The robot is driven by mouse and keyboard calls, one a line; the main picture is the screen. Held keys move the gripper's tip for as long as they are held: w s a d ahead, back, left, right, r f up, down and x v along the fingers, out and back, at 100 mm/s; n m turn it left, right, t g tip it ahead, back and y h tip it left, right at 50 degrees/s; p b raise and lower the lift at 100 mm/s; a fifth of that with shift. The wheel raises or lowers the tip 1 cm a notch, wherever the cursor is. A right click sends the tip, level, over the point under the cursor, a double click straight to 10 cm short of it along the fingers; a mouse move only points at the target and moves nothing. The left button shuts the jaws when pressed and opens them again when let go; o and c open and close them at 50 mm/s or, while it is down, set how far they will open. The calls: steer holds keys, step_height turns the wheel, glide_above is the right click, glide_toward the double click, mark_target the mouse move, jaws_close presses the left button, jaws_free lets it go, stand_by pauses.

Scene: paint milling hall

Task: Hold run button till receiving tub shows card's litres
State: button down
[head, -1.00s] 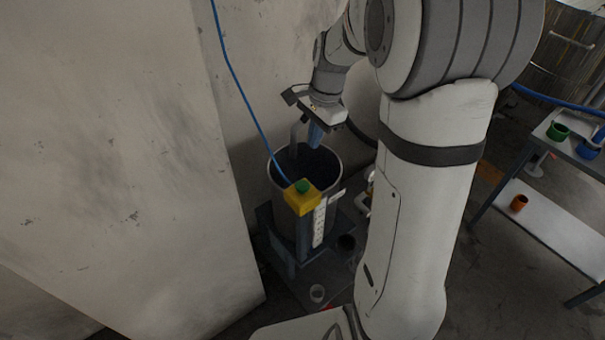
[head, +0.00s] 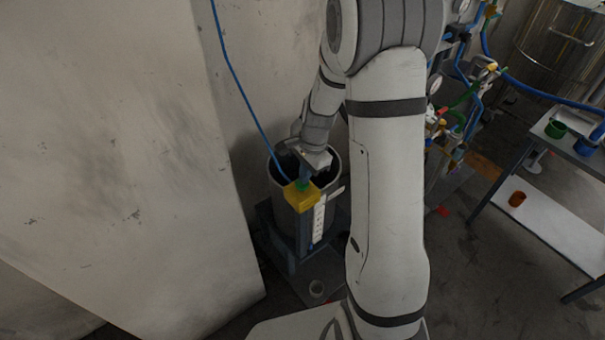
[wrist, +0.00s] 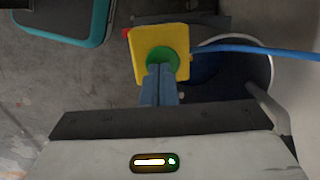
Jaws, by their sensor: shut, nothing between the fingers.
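A yellow box (head: 303,202) with a green run button (head: 302,187) is at the front of a grey tub (head: 275,205). My gripper (head: 304,181) is shut and empty, pointing down at the button. In the wrist view its closed blue fingers (wrist: 160,70) overlap the near part of the green button (wrist: 161,55) on the yellow box (wrist: 140,50). I cannot tell whether the button is pressed in. A white scale strip (head: 319,220) runs down the tub's front; its marks are too small to read. The tub's inside is dark and partly hidden by my arm.
A blue cable (head: 240,95) runs down the wall to the yellow box. A large pale panel (head: 110,160) stands close at left. At right are pipes and valves (head: 460,120) and a table (head: 550,215) with coloured cups.

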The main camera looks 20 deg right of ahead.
mark_target(302, 186)
steer(key=shift+f, duration=0.2)
step_height(302, 186, down, 2)
steer(key=shift+b, duration=0.85)
steer(key=shift+s+r, duration=0.1)
steer(key=shift+s+f, duration=0.15)
steer(key=shift+f, duration=0.05)
stand_by(6.5)
